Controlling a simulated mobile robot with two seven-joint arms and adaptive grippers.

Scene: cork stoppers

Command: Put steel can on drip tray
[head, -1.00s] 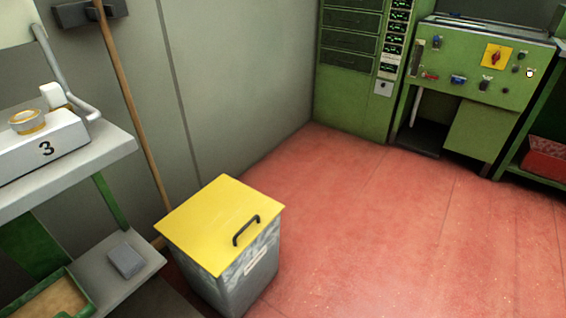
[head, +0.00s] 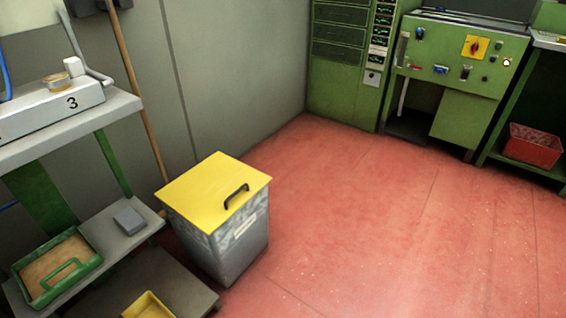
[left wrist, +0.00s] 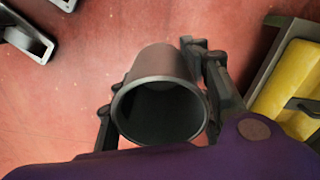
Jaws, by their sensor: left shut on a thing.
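In the left wrist view my left gripper (left wrist: 160,98) is shut on the steel can (left wrist: 161,64), a dark grey cylinder with its open mouth toward the camera. One finger is on each side of the can, and the can is held above the red floor. The inside of the can looks dark and empty. Neither gripper shows in the head view. I cannot make out a drip tray in either view.
A grey bin with a yellow lid (head: 213,190) stands on the red floor (head: 400,230). A green-legged shelf unit at left holds a green tray (head: 85,233) and a grey block (head: 129,220). A green control cabinet (head: 455,75) and a red crate (head: 532,145) stand at the back right.

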